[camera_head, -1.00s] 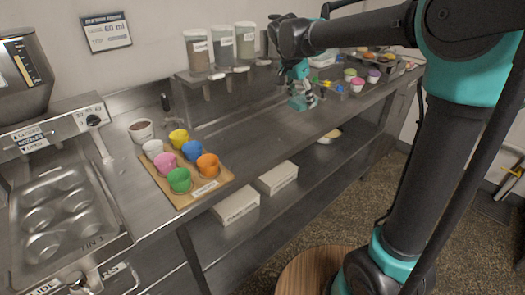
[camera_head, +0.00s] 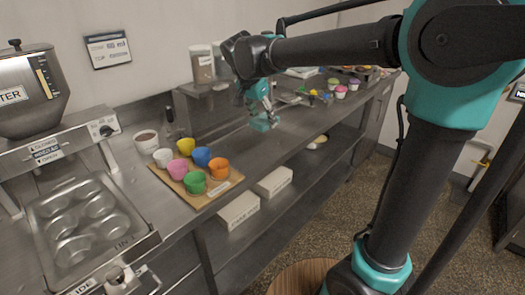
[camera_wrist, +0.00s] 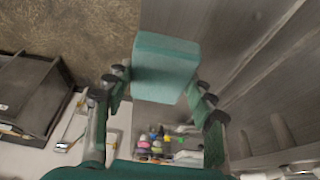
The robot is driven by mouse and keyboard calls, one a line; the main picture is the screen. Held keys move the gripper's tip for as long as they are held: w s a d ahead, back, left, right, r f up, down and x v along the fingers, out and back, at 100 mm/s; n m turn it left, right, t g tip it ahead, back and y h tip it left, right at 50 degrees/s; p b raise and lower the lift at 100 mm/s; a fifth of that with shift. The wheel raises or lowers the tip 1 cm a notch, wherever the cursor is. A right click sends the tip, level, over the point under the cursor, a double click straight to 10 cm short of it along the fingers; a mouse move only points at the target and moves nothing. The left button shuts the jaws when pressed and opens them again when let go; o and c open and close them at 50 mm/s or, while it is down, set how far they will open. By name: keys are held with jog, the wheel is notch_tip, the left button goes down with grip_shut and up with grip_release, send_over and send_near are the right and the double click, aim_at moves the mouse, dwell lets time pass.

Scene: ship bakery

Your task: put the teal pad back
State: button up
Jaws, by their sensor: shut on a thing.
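The teal pad (camera_wrist: 165,68) is a block with a flat face, held between the fingers of my gripper (camera_wrist: 158,85) in the wrist view. In the head view the pad (camera_head: 262,123) shows at the tips of my gripper (camera_head: 262,108). It is over the middle of the steel counter (camera_head: 225,130), to the right of the board of coloured cups. I cannot tell how high it is above the counter. The place where the pad belongs is not clear from the frames.
A board (camera_head: 225,186) with several coloured cups stands on the counter, beside a white cup of brown stuff (camera_head: 146,141). A muffin tin (camera_head: 85,220) is at the left. Canisters (camera_head: 202,64) stand on a raised shelf behind. Small colourful items (camera_head: 322,94) lie farther right.

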aim_at(255, 129)
notch_tip(255, 129, down, 12)
jog(key=shift+f, duration=0.25)
dwell(0.4)
jog(key=o, duration=1.2)
jog(key=shift+f, duration=0.1)
jog(key=v, duration=1.2)
jog(key=shift+d, duration=0.1)
jog(key=s+d+f+n, duration=0.1)
jog(key=d+f+n, duration=0.1)
jog(key=d+f, duration=0.6)
jog(key=s+d+f+n+y, duration=0.1)
jog(key=s+d+f+n, duration=0.1)
jog(key=s+d+f, duration=0.2)
jog(key=s+d+f+n+y, duration=0.1)
jog(key=s+d+f, duration=0.4)
jog(key=d, duration=0.3)
jog(key=s+d+f+n, duration=0.2)
jog(key=s+d+f, duration=0.2)
jog(key=s+d, duration=0.1)
jog(key=shift+s+d+f+n+t+y, duration=0.1)
jog(key=shift+d+f+n+t+y, duration=0.1)
jog(key=shift+d, duration=0.25)
jog(key=shift+d+f+n+t+y, duration=0.1)
jog(key=shift+d+t+y, duration=0.1)
jog(key=shift+d, duration=0.25)
